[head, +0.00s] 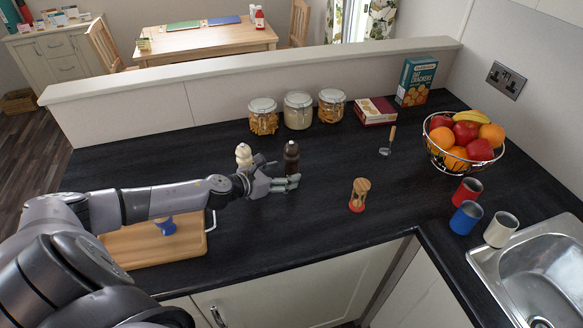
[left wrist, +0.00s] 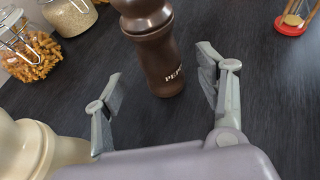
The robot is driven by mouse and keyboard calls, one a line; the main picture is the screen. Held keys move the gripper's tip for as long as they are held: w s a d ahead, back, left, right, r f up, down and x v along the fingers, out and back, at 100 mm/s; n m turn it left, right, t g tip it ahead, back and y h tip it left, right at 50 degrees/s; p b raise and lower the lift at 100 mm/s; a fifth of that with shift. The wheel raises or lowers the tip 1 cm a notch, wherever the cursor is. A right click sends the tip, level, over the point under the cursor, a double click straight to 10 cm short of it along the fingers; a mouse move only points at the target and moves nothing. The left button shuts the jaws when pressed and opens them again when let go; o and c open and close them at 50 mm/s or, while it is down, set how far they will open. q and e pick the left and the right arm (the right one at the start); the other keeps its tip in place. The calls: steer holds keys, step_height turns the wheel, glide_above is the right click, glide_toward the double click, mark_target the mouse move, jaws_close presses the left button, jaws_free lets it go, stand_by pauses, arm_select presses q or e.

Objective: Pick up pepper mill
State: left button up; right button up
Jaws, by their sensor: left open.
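The dark brown pepper mill (head: 291,157) stands upright on the black counter, just behind my left gripper (head: 285,180) in the head view. In the left wrist view the pepper mill (left wrist: 162,62) shows part of its lettering and stands ahead, between the lines of the two open fingers. My left gripper (left wrist: 160,100) is open and empty, and its fingers do not appear to touch the mill. A cream mill (head: 243,155) stands to the left of the pepper mill; in the left wrist view it is close beside the left finger (left wrist: 30,150). My right gripper is not in view.
Glass jars (head: 298,110) stand behind the mills along the low wall. An hourglass (head: 359,195) stands to the right. A fruit basket (head: 430,152), several cups (head: 466,217) and the sink (head: 540,275) are farther right. A wooden board (head: 135,245) lies at left under my arm.

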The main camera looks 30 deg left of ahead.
mark_target(286, 173)
arm_select(q)
steer(key=p+x, duration=0.1)
steer(key=x, duration=0.2)
steer(key=shift+w+d+f, duration=0.1)
steer(key=shift+w+f, duration=0.05)
steer(key=shift+w+d+f, duration=0.1)
steer(key=shift+w+f, duration=0.25)
steer(key=shift+w, duration=0.15)
steer(key=shift+r, duration=0.1)
steer(key=c, duration=1.4)
steer(key=shift+c, duration=0.2)
step_height(286, 173, up, 20)
steer(key=p, duration=0.6)
